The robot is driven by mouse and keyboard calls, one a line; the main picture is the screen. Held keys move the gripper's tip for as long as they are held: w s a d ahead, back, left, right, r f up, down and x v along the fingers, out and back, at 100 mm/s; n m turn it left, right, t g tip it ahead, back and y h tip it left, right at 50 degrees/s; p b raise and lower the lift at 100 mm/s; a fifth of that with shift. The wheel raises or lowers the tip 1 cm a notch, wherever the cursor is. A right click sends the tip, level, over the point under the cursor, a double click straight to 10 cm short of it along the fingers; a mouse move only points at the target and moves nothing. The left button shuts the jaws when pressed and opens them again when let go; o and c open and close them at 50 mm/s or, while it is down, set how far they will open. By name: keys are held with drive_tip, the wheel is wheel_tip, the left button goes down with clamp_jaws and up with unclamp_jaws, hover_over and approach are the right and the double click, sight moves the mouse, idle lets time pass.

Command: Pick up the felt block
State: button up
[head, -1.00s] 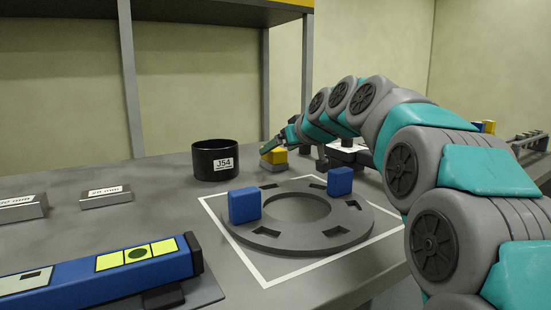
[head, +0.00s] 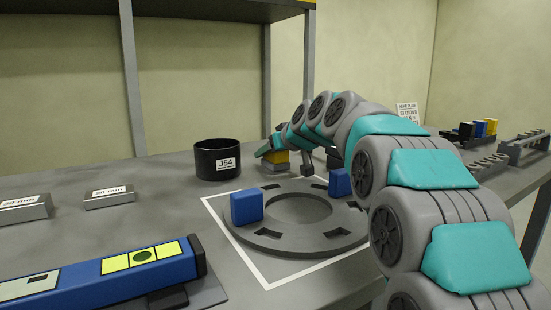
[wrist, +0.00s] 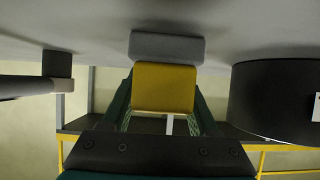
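The block with a yellow body and a grey pad (head: 279,160), which I take as the felt block, stands on the bench behind the turret plate, right of the black cup. In the wrist view the yellow body (wrist: 164,87) sits between my two dark green fingers, with the grey pad (wrist: 167,47) beyond it, toward the bench. My gripper (wrist: 165,98) has a finger on each side of the yellow body, close to its sides. I cannot tell if the fingers touch it. In the head view my gripper (head: 265,149) partly covers the block.
The black cup labelled J54 (head: 218,165) stands close left of the block. The grey ring plate (head: 265,239) with two blue blocks (head: 247,207) lies in front. Blue level (head: 100,275) and two labelled grey blocks (head: 108,197) are on the left. Racks (head: 524,148) stand far right.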

clamp_jaws()
idle(0.4)
